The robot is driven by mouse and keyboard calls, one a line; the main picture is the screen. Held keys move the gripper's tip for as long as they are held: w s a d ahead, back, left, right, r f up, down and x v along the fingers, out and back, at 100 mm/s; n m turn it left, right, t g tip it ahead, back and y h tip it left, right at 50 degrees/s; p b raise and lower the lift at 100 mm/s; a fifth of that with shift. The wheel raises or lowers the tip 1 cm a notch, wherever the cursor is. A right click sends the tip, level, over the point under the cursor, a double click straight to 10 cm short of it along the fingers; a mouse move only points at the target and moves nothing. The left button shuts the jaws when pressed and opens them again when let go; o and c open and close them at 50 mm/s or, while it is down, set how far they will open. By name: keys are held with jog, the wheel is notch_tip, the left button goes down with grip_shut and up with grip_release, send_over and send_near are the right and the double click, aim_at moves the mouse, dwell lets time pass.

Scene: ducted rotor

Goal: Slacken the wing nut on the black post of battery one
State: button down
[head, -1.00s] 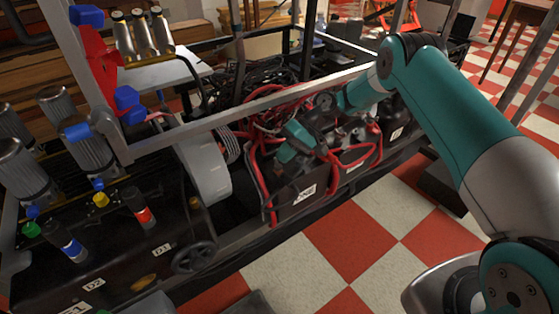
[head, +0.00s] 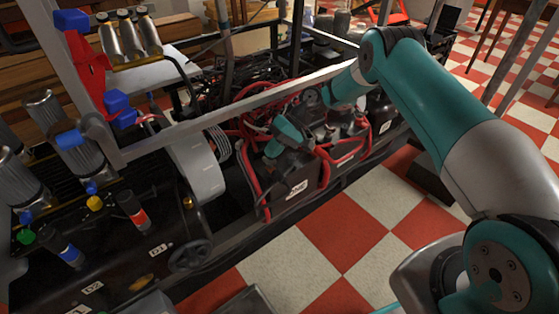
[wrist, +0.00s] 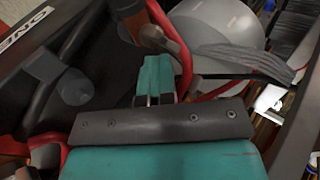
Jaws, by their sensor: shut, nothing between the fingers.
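Battery one is a black box with a white "ONE" label (head: 297,190) on its front, right of the grey round housing. In the wrist view its label (wrist: 24,30) is upside down at the upper left. My gripper (head: 272,150) is over the top of the battery. In the wrist view my gripper (wrist: 154,78) has its teal fingers together with nothing between them. A dark rounded knob (wrist: 74,87) beside a black cable shows left of the fingers; I cannot tell if it is the wing nut. A brownish terminal piece (wrist: 150,38) with a red cable is just beyond the fingertips.
Red cables (head: 250,165) loop around the batteries. A silver frame bar (head: 245,108) crosses in front of and above them.

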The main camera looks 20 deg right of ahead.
jog(key=shift+s+a, duration=0.15)
jog(key=shift+a, duration=0.05)
